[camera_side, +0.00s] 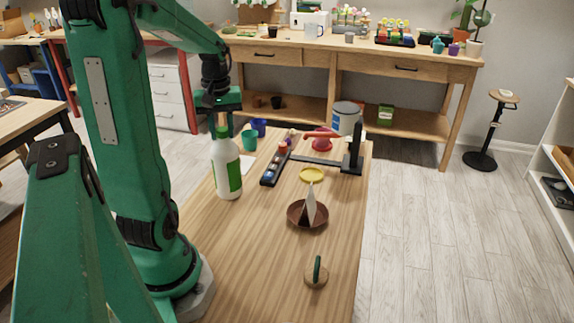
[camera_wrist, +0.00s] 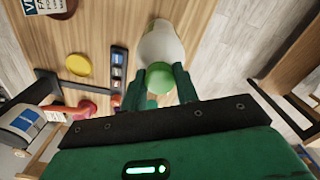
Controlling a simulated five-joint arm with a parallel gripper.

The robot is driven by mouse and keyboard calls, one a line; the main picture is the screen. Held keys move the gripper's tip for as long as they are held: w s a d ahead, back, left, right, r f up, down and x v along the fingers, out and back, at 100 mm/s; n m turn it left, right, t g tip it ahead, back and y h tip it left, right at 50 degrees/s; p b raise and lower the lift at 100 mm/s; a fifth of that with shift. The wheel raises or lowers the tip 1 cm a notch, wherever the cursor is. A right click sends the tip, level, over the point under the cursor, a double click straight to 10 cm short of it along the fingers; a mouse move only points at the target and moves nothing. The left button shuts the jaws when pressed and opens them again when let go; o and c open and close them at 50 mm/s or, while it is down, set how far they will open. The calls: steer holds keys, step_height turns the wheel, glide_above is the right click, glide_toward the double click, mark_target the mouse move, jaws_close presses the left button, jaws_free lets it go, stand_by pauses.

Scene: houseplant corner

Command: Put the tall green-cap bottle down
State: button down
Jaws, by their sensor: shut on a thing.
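The tall bottle (camera_side: 227,172) is white with a green label and stands upright at the left side of the wooden table, near my arm. My gripper (camera_side: 221,112) is above it, shut on its neck and cap. In the wrist view the green cap (camera_wrist: 161,78) is between the two fingers of my gripper (camera_wrist: 169,80), and the white bottle body (camera_wrist: 160,42) extends beyond it. The bottle's base is at or just above the tabletop (camera_side: 255,250); I cannot tell if it touches.
A long black tray (camera_side: 268,181) with colored pieces lies right of the bottle. A teal cup (camera_side: 249,141) and blue cup (camera_side: 259,127) stand behind. The front-left tabletop is clear.

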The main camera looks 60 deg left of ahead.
steer(key=c, duration=1.1)
jaws_free()
steer(key=shift+o, duration=0.2)
step_height(320, 180, up, 12)
steer(key=shift+d+r, duration=0.1)
steer(key=d+f+m+t, duration=0.2)
steer(key=d+m, duration=0.5)
steer(key=d, duration=0.5)
steer(key=d+f+m+t, duration=0.3)
steer(key=d+m, duration=0.4)
steer(key=d, duration=0.6)
steer(key=shift+d+f+t, duration=0.15)
steer(key=shift+f+t, duration=0.15)
steer(key=shift+f, duration=0.05)
steer(key=shift+o, duration=0.5)
steer(key=shift+s, duration=0.1)
